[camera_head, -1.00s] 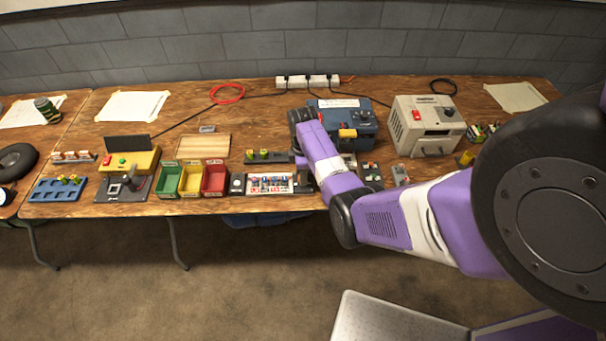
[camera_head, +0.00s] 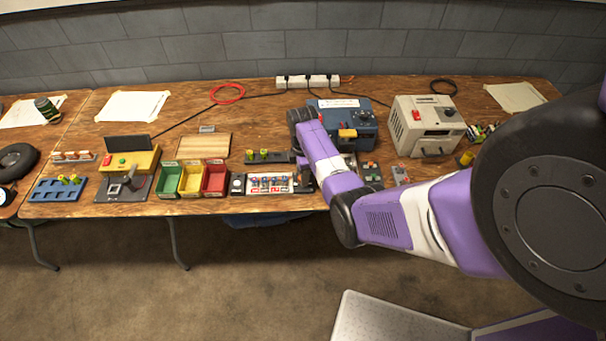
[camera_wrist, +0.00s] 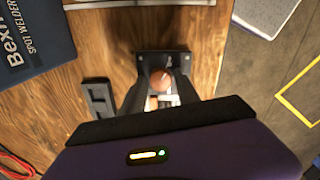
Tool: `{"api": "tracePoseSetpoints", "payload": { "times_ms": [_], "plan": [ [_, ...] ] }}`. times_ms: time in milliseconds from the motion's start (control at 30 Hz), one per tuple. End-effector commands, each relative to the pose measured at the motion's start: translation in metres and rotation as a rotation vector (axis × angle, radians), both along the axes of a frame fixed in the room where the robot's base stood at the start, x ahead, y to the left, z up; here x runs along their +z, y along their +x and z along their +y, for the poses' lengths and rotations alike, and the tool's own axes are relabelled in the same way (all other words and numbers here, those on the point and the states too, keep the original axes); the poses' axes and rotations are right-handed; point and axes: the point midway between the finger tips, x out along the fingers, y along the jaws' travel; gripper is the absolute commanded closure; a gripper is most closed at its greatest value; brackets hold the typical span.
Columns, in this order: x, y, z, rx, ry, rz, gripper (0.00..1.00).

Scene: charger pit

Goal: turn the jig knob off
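The jig (camera_head: 270,190) is a long low fixture with a row of coloured pieces, near the front edge of the table in the head view. In the wrist view a dark plate (camera_wrist: 150,59) lies under my gripper (camera_wrist: 163,78), with a round reddish-brown knob-like part (camera_wrist: 161,80) on it. My gripper's dark fingers stand apart, one on each side of that round part. I cannot tell whether they touch it or which way the knob is turned. In the head view my arm mostly hides the gripper and this part.
A blue spot welder (camera_head: 362,122) stands behind my arm, and a beige machine (camera_head: 428,128) stands right of it. Green, yellow and red bins (camera_head: 192,180) stand left of the jig. A small dark block (camera_wrist: 98,97) lies beside my gripper. The table's front edge is close.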

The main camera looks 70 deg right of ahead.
Motion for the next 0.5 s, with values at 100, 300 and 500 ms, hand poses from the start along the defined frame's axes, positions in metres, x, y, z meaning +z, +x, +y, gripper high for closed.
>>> {"api": "tracePoseSetpoints", "payload": {
  "times_ms": [100,300,500],
  "plan": [
    [0.0,-0.0001,0.0,-0.001,0.0,0.0,0.48],
    [-0.0004,-0.0006,0.0001,-0.002,0.0,0.001,0.48],
    [0.0079,0.0,-0.0007,-0.002,-0.002,0.0,0.48]
  ]
}}
